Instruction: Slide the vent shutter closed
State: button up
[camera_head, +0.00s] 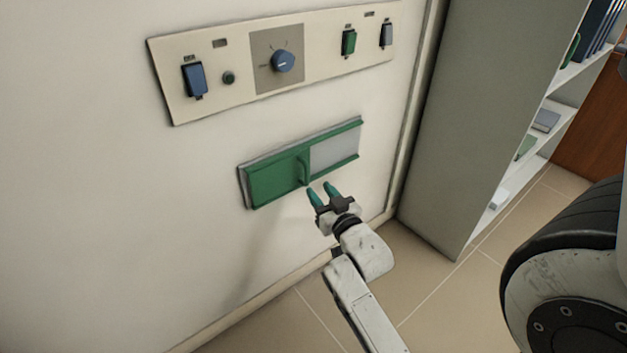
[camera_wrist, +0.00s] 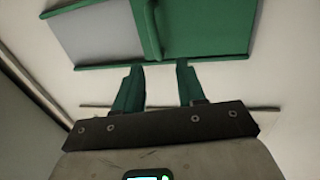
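The vent shutter (camera_head: 275,183) is a green sliding panel with an upright green handle (camera_head: 304,168) at its right edge. It sits in the left part of a framed vent on the wall; a grey area (camera_head: 334,149) shows in the right part. In the wrist view the shutter (camera_wrist: 205,28) is on the right and the grey area (camera_wrist: 95,36) on the left, with the handle (camera_wrist: 150,28) between them. My gripper (camera_head: 322,192) has green fingertips spread apart with nothing between them. In the wrist view the gripper (camera_wrist: 158,85) is just short of the vent's edge, near the handle.
A control panel (camera_head: 330,62) with a blue knob (camera_head: 283,61) and several switches is on the wall above the vent. A grey cabinet side and open shelves (camera_head: 545,125) stand at the right. The wall below the vent is clear.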

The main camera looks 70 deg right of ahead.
jog(key=shift+v, duration=1.35)
jog(key=w+a+f+n+g+y, duration=0.1)
jog(key=a+f+n+g+y, duration=0.15)
jog(key=a+f+y, duration=0.4)
jog(key=w+a+f+n+g+y, duration=0.1)
jog(key=a+f+n+g+y, duration=0.2)
jog(key=a, duration=0.6)
jog(key=s+a+f+n+g+y, duration=0.3)
jog(key=s+a+g, duration=0.4)
jog(key=s+a, duration=0.4)
notch_tip(320, 180, up, 24)
jog(key=p, duration=2.4)
jog(key=shift+w+a+p, duration=0.25)
jog(key=shift+w+p, duration=0.05)
jog(key=shift+d+h, duration=0.1)
jog(key=shift+h, duration=0.15)
